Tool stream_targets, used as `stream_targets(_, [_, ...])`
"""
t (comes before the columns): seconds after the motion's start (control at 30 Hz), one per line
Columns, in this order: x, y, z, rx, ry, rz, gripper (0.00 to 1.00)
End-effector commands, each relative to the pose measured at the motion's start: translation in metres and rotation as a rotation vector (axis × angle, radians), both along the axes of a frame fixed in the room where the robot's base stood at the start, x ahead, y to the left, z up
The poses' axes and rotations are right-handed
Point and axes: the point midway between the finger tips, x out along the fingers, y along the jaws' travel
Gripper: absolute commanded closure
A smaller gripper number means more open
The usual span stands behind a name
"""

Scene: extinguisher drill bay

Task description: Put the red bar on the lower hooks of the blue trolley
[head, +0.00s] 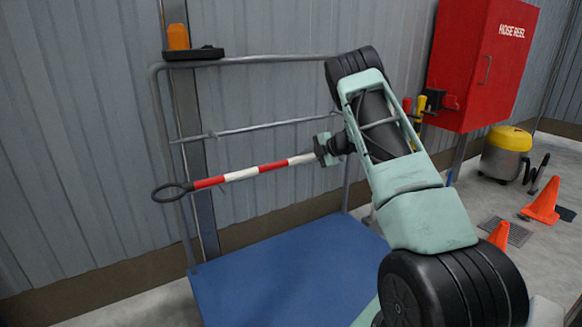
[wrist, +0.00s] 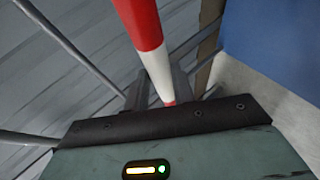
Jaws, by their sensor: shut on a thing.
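The red bar (head: 240,174), banded red and white with a black loop at its left end, is held off the deck, its left end slightly lower in the head view. My gripper (head: 321,152) is shut on its right end. The bar (wrist: 143,30) runs up from between the jaws (wrist: 158,88) in the wrist view. The blue trolley (head: 290,270) has a flat blue deck and a grey tube frame. The bar shows below the frame's middle rail (head: 260,128), its loop overlapping the left post. I cannot make out the lower hooks clearly.
A black holder with an orange object (head: 178,37) sits on the frame's top left corner. A red hose reel cabinet (head: 480,65), a yellow-topped vacuum (head: 506,150) and orange cones (head: 542,203) stand at the right. A corrugated wall is close behind the trolley. The visible deck is bare.

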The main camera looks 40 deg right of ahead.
Motion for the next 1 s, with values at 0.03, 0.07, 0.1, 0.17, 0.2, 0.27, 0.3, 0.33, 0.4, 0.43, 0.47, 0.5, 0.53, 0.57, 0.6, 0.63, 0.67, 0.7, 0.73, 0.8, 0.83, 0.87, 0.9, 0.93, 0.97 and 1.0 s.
stream_targets(0.03, [0.014,-0.003,-0.002,-0.004,-0.002,0.005,1.0])
stream_targets(0.07, [0.021,-0.005,-0.001,-0.004,-0.003,0.003,1.0])
stream_targets(0.1, [0.03,-0.007,-0.002,-0.004,-0.002,0.004,1.0])
stream_targets(0.17, [0.043,-0.01,-0.001,-0.004,-0.003,0.004,1.0])
stream_targets(0.2, [0.052,-0.012,-0.002,-0.003,-0.003,0.004,1.0])
stream_targets(0.27, [0.063,-0.015,-0.002,-0.004,-0.002,0.004,1.0])
stream_targets(0.3, [0.071,-0.017,-0.001,-0.004,-0.002,0.004,1.0])
stream_targets(0.33, [0.077,-0.018,-0.001,-0.003,-0.003,0.003,1.0])
stream_targets(0.4, [0.088,-0.021,-0.001,-0.003,-0.003,0.003,1.0])
stream_targets(0.43, [0.092,-0.022,-0.001,-0.004,-0.002,0.003,1.0])
stream_targets(0.47, [0.097,-0.023,-0.001,-0.003,-0.002,0.003,1.0])
stream_targets(0.5, [0.102,-0.024,-0.001,-0.003,-0.003,0.002,1.0])
stream_targets(0.53, [0.105,-0.025,-0.001,-0.002,-0.003,0.001,1.0])
stream_targets(0.57, [0.106,-0.025,-0.004,-0.001,-0.001,0.0,1.0])
stream_targets(0.6, [0.105,-0.025,-0.012,0.001,-0.001,-0.001,1.0])
stream_targets(0.63, [0.105,-0.025,-0.015,0.002,-0.001,-0.001,1.0])
stream_targets(0.67, [0.105,-0.025,-0.017,0.002,-0.001,-0.001,1.0])
stream_targets(0.7, [0.105,-0.025,-0.019,0.001,-0.002,-0.001,1.0])
stream_targets(0.73, [0.105,-0.025,-0.02,0.001,-0.002,-0.001,1.0])
stream_targets(0.8, [0.105,-0.025,-0.024,0.001,-0.002,0.0,1.0])
stream_targets(0.83, [0.105,-0.024,-0.026,0.001,-0.002,0.0,1.0])
stream_targets(0.87, [0.104,-0.024,-0.03,0.001,-0.001,0.001,1.0])
stream_targets(0.9, [0.104,-0.024,-0.035,0.001,-0.001,0.0,1.0])
stream_targets(0.93, [0.104,-0.024,-0.04,0.001,-0.001,0.0,1.0])
stream_targets(0.97, [0.104,-0.025,-0.045,0.001,-0.001,0.0,1.0])
stream_targets(1.0, [0.104,-0.025,-0.052,0.001,-0.001,0.0,1.0])
